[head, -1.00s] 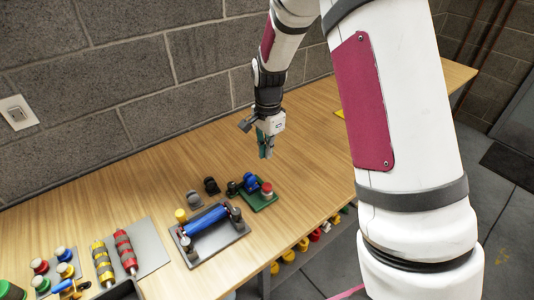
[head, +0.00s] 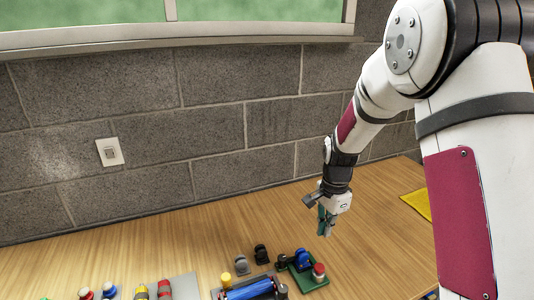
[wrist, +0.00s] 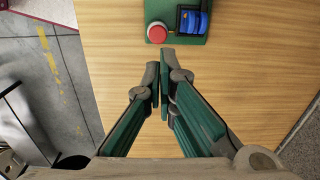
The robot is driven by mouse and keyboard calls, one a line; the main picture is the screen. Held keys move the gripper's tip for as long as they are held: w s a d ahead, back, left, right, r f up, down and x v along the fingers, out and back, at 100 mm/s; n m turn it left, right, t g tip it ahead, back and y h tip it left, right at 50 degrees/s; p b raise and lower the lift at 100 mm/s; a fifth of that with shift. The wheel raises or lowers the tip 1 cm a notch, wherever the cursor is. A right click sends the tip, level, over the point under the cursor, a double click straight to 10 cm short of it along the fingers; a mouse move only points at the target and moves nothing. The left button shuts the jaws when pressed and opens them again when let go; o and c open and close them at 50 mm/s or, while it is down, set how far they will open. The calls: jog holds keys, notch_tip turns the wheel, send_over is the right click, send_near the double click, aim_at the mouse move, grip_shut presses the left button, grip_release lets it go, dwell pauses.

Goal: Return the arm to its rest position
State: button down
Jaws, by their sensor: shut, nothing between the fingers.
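My gripper (head: 325,231) hangs from my arm above the wooden table, fingers pointing down. In the wrist view its green-sided fingers (wrist: 160,78) are together with nothing between them. It is apart from the green pad with the red knob and blue part, which lies below and to the left of it in the head view. My arm bends down from the upper right of the head view, and its white links cover part of the table's right side.
The green pad (head: 302,281) holds a red-topped knob (head: 319,271). A blue roller (head: 249,290) and two small dark pieces sit beside it. More coloured parts line the front left edge. A yellow sheet (head: 416,204) lies at right. A block wall stands behind; the table's back middle is bare.

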jog(key=s+r+n+t, duration=0.1)
jog(key=s+r+n, duration=0.2)
jog(key=s+r, duration=0.45)
jog(key=s+r+n+t, duration=0.2)
jog(key=s+r+n, duration=0.2)
jog(key=r, duration=0.7)
jog(key=s+r+n+t, duration=0.1)
jog(key=s+r+n, duration=0.1)
jog(key=s, duration=0.6)
jog(key=s+a+r+n+t, duration=0.1)
jog(key=s+r+n, duration=0.2)
jog(key=s+n, duration=0.2)
jog(key=s, duration=0.3)
jog(key=shift+s, duration=0.1)
